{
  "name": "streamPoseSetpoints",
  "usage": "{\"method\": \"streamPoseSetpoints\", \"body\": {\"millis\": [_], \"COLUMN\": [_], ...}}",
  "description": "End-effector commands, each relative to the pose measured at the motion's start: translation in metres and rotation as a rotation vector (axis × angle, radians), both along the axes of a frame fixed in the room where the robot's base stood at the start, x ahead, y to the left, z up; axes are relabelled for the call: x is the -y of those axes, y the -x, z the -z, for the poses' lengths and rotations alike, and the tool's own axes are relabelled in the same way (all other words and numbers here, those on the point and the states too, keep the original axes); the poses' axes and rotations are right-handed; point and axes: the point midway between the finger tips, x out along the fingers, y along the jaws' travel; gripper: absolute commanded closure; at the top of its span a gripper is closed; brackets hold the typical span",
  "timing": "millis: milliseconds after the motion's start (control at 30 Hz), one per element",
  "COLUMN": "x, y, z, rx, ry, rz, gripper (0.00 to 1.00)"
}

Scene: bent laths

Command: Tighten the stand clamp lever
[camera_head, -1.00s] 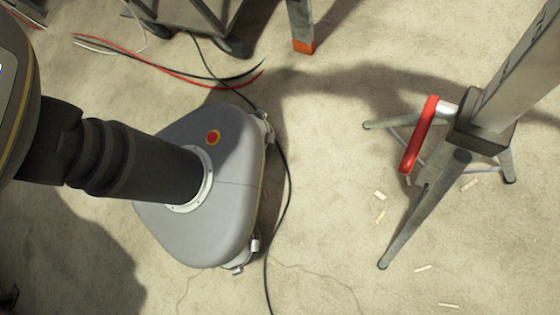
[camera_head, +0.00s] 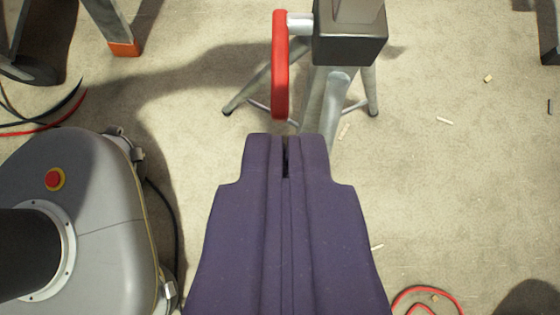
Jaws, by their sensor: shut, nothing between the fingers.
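The stand (camera_head: 337,97) is a grey metal tripod with a dark block-shaped clamp (camera_head: 350,42) at its top. The clamp lever (camera_head: 280,65) is a red bar on a short silver shaft at the clamp's left side, and it hangs down in the picture. My gripper (camera_head: 286,140) is dark purple, shut and empty. In the picture its tips are just below the lever's lower end, with a small strip of floor between them. How far apart they are in depth I cannot tell. The gripper hides part of the tripod's front leg.
My grey base with a red button is at the left. A leg with an orange foot (camera_head: 124,48) stands at the upper left. Red and black cables (camera_head: 40,124) lie on the floor at left, and a red cable (camera_head: 428,292) at lower right. Small wood scraps (camera_head: 444,120) lie on clear floor at right.

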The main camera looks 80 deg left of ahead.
Motion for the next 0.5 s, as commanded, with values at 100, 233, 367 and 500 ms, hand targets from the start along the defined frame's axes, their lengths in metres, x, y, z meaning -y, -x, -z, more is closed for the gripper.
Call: {"method": "streamPoseSetpoints", "body": {"millis": [100,233,367,500], "x": [-0.019,-0.038,-0.05,-0.049], "y": [-0.005,-0.011,-0.015,-0.016], "z": [0.023,0.043,0.063,0.081], "rx": [-0.001,-0.001,-0.001,-0.001], "ry": [0.0,0.0,0.002,0.002], "rz": [-0.005,-0.004,-0.002,0.0], "gripper": [1.0,1.0,1.0,1.0]}}
